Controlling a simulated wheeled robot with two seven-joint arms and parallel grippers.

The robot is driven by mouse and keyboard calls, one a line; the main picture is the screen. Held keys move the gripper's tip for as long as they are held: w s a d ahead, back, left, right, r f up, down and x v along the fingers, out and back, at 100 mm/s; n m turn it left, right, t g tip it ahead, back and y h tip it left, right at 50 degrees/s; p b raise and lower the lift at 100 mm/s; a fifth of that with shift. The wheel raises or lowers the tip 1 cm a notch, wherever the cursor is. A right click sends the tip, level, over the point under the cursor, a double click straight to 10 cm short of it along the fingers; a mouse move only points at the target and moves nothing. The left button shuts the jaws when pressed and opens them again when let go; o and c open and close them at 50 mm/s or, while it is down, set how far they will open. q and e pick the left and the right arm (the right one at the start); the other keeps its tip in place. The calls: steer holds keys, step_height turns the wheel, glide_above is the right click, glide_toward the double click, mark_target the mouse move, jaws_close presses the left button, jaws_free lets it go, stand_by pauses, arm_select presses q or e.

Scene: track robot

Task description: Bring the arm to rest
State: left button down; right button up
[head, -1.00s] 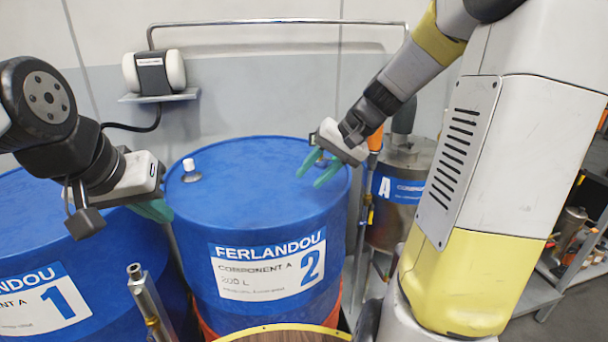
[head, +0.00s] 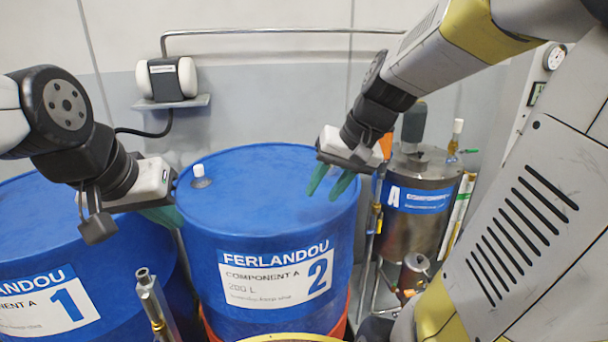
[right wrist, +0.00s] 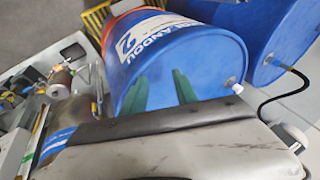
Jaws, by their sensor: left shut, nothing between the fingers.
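My right gripper (head: 333,182) is over the right edge of the blue drum marked 2 (head: 240,215). Its two green fingers are apart, with nothing seen between them. The right wrist view also shows the spread green fingers of this gripper (right wrist: 157,82) in front of drum 2 (right wrist: 205,45). My left gripper (head: 165,214) is at the left, by the gap between drum 2 and the blue drum marked 1 (head: 30,240). Its green fingers are mostly hidden behind its own body. It is shut and empty.
A white-capped fitting (head: 200,177) stands on drum 2's top. A metal tank labelled A (head: 415,225) stands to the right. An upright metal rod (head: 150,295) is in front of the drums. A wall unit (head: 168,80) with a cable and a pipe (head: 280,31) are behind.

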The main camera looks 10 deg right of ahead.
steer(key=s+d+r+n+t+h, duration=0.1)
steer(key=s+r+t, duration=0.1)
steer(key=s, duration=0.7)
steer(key=shift+r+n+h, duration=0.2)
steer(key=shift+n+h, duration=0.1)
steer(key=shift+s, duration=0.1)
